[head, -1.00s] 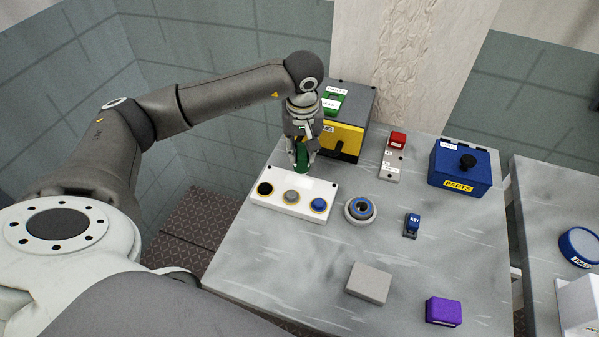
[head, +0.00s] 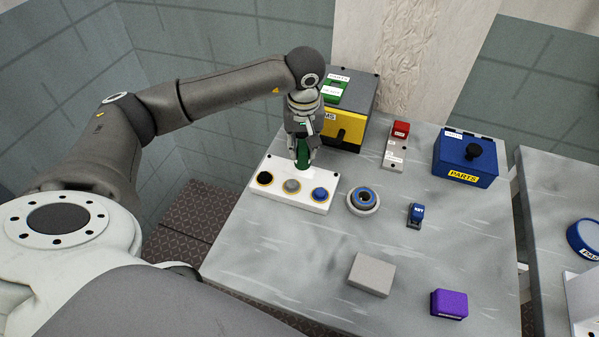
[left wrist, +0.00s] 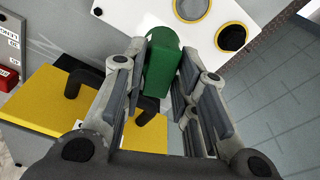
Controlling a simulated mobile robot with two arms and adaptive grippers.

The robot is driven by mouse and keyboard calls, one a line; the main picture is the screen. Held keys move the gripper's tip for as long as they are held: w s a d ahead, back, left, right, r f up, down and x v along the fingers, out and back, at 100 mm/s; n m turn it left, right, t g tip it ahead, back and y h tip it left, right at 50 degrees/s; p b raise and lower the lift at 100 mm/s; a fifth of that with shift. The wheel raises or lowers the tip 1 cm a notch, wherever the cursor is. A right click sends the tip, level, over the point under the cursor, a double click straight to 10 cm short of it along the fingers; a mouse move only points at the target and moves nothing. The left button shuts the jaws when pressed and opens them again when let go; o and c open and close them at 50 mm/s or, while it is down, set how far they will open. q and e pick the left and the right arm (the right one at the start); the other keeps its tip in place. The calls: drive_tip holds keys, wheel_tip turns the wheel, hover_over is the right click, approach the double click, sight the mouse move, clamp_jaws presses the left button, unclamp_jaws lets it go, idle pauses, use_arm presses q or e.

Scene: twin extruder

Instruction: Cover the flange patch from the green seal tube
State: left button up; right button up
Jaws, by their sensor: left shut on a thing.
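My left gripper (head: 303,158) is shut on the green seal tube (head: 303,149), above the back edge of the white button panel. The left wrist view shows the green tube (left wrist: 162,65) between the two fingers (left wrist: 160,85). In the head view the tube looks roughly upright, partly hidden by the fingers. A round grey ring with a blue inside (head: 363,201), which looks like the flange, sits on the table right of the panel, apart from the tube. I cannot make out a patch on it. My right gripper is not in view.
The white panel (head: 281,201) has black, grey and blue round tops. Behind the gripper stands a yellow-and-grey box (head: 352,118). A red-topped switch (head: 399,130), blue parts box (head: 465,160), small blue piece (head: 415,214), grey block (head: 371,274) and purple block (head: 449,304) lie around the table.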

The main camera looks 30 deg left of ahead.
use_arm(q)
drive_tip(key=shift+f+b, duration=1.4)
drive_tip(key=shift+f, duration=0.25)
drive_tip(key=o, duration=1)
drive_tip(key=shift+c, duration=0.9)
drive_tip(key=shift+r, duration=0.3)
drive_tip(key=shift+r+p, duration=0.4)
drive_tip(key=shift+r, duration=0.2)
drive_tip(key=shift+c, duration=0.2)
drive_tip(key=c, duration=0.8)
